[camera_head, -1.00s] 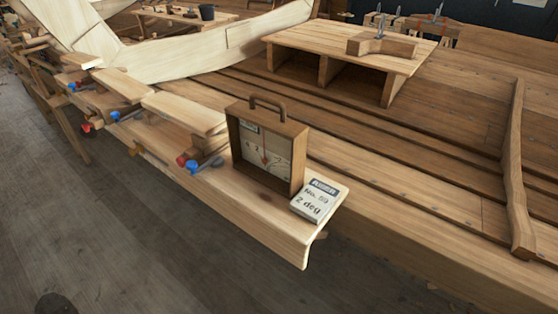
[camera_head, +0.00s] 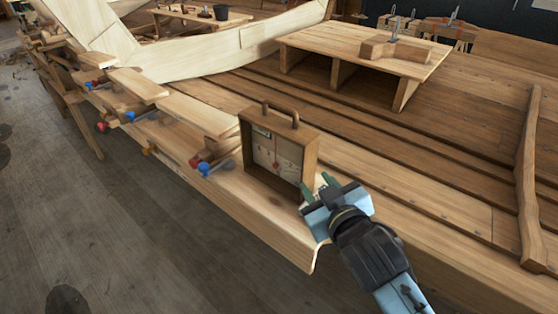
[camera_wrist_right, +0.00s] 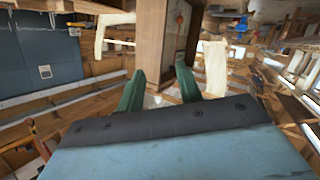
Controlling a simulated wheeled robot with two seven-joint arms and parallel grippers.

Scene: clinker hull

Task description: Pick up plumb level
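The plumb level (camera_head: 277,152) is a square wooden box with a brown handle on top and a pale dial with a red pointer. It stands upright near the end of the pale plank (camera_head: 262,203). My right gripper (camera_head: 317,186) is open and empty, with its green fingertips close to the box's lower right corner. In the right wrist view, the box's wooden side (camera_wrist_right: 151,38) shows beyond the gap between the open fingers (camera_wrist_right: 160,84). I cannot tell whether a finger touches the box. My left gripper is not in view.
The white card beside the box is hidden behind my right gripper. Clamps with blue and red ends (camera_head: 210,168) sit left of the box. A low wooden bench (camera_head: 360,57) stands behind on the planking. A curved timber (camera_head: 528,180) lies at the right.

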